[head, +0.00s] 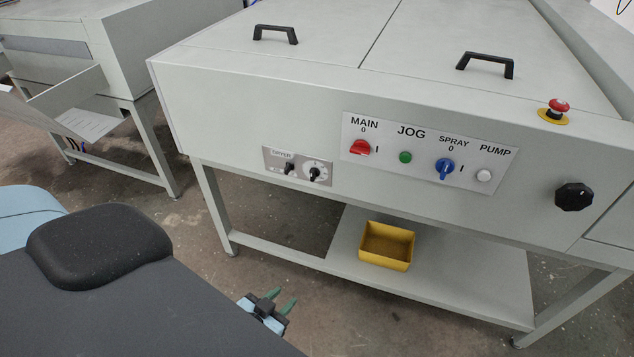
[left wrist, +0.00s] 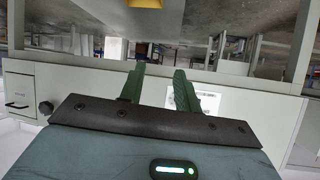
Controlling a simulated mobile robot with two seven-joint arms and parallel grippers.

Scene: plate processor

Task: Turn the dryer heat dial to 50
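The dryer panel (head: 271,163) is a small grey plate on the machine's front, left of the main control panel. It carries a small black switch (head: 290,168) and, to its right, the dryer heat dial (head: 316,174), a black knob on a pale round scale. The scale numbers are too small to read. My left gripper (head: 281,298) is low in front of the machine, below the dial and apart from it. Its green fingers are spread with nothing between them, as the left wrist view (left wrist: 157,86) also shows. My right gripper is not in view.
The main panel (head: 428,178) has a red switch (head: 359,147), green button (head: 405,157), blue switch (head: 445,168) and white button (head: 484,175). A red emergency button (head: 558,105) and black knob (head: 574,195) are at right. A yellow bin (head: 387,263) sits on the lower shelf.

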